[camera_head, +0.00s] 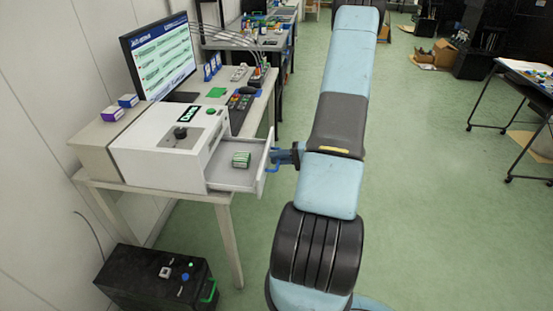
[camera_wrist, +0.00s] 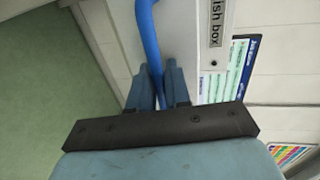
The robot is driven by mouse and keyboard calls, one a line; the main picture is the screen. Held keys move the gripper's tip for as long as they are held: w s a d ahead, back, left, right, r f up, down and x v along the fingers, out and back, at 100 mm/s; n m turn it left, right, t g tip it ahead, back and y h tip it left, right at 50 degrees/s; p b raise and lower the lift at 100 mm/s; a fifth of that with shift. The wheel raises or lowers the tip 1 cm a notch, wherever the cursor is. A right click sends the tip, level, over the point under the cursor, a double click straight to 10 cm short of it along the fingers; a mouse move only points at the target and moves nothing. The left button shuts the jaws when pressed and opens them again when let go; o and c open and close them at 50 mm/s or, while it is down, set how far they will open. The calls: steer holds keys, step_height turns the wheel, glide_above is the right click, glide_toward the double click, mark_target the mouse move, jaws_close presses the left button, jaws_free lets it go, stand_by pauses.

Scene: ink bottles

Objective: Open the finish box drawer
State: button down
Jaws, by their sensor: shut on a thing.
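The finish box (camera_head: 165,142) is a white box on the desk, with a black knob and a green button on top. Its drawer (camera_head: 232,178) is pulled out to the right, and a small green-and-white item (camera_head: 241,159) lies inside. My gripper (camera_head: 277,157) is at the drawer front and shut on the blue handle (camera_head: 273,166). In the wrist view the blue handle (camera_wrist: 154,50) runs between my two fingers.
A black case (camera_head: 155,280) is on the floor below.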

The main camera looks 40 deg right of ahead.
steer(key=c, duration=1.4)
jaws_free()
steer(key=shift+s+a+f, duration=0.1)
steer(key=shift+f, duration=0.15)
steer(key=shift+o, duration=0.6)
steer(key=shift+r, duration=0.1)
steer(key=v, duration=1.3)
steer(key=shift+s+d, duration=0.15)
steer(key=shift+d, duration=0.2)
